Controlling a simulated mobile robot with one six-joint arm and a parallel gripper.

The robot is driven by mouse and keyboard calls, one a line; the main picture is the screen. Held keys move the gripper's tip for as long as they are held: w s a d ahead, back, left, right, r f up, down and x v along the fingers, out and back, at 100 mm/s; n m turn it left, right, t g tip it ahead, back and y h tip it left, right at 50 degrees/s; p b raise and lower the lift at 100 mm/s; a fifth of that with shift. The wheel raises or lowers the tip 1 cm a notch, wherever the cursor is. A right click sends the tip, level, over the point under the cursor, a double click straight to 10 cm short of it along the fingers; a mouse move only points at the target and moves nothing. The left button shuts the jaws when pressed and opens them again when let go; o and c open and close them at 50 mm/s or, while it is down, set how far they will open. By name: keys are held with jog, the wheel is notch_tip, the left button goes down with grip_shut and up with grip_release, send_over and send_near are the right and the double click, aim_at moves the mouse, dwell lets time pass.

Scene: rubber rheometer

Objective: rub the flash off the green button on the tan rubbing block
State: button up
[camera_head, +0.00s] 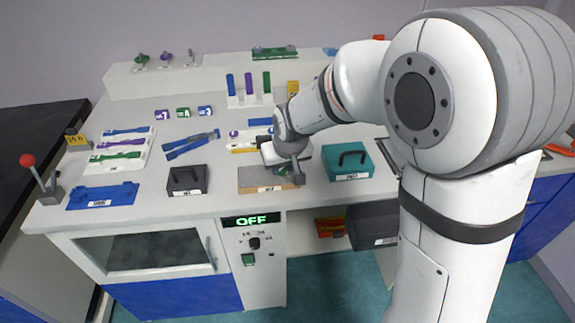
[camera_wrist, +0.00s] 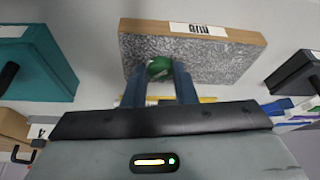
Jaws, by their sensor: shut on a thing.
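The green button (camera_wrist: 159,68) is between the two fingertips of my gripper (camera_wrist: 160,75) in the wrist view. My gripper is shut on it. The rubbing block (camera_wrist: 225,62) has a tan edge, a grey speckled top and a white label. The button shows over the block's grey top near one long edge; I cannot tell whether it touches. In the head view my gripper (camera_head: 287,172) is over the block (camera_head: 255,180), which lies at the front of the bench. The button is mostly hidden there.
A teal box (camera_head: 348,163) stands right of the block and a dark grey box (camera_head: 187,180) stands left of it. Blue tongs (camera_head: 192,144) lie behind. A rack with coloured strips (camera_head: 248,92) stands farther back. A display below reads OFF (camera_head: 251,221).

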aim_at(247, 175)
jog(key=shift+s+a+b, duration=0.3)
jog(key=shift+s+a, duration=0.05)
jog(key=shift+a, duration=1.1)
jog(key=shift+s+a+b, duration=0.35)
jog(key=shift+a, duration=1.1)
jog(key=shift+s+a+b, duration=0.3)
jog(key=shift+s+a, duration=0.05)
jog(key=shift+a, duration=1.1)
jog(key=shift+w+d, duration=0.2)
jog(key=shift+d, duration=0.5)
jog(key=shift+w+d, duration=0.15)
jog(key=shift+d, duration=0.5)
jog(key=shift+w+d+f, duration=0.1)
jog(key=shift+w+d, duration=0.15)
jog(key=shift+d, duration=0.85)
jog(key=shift+w+d+f, duration=0.1)
jog(key=shift+w+d, duration=0.1)
jog(key=shift+d, duration=0.9)
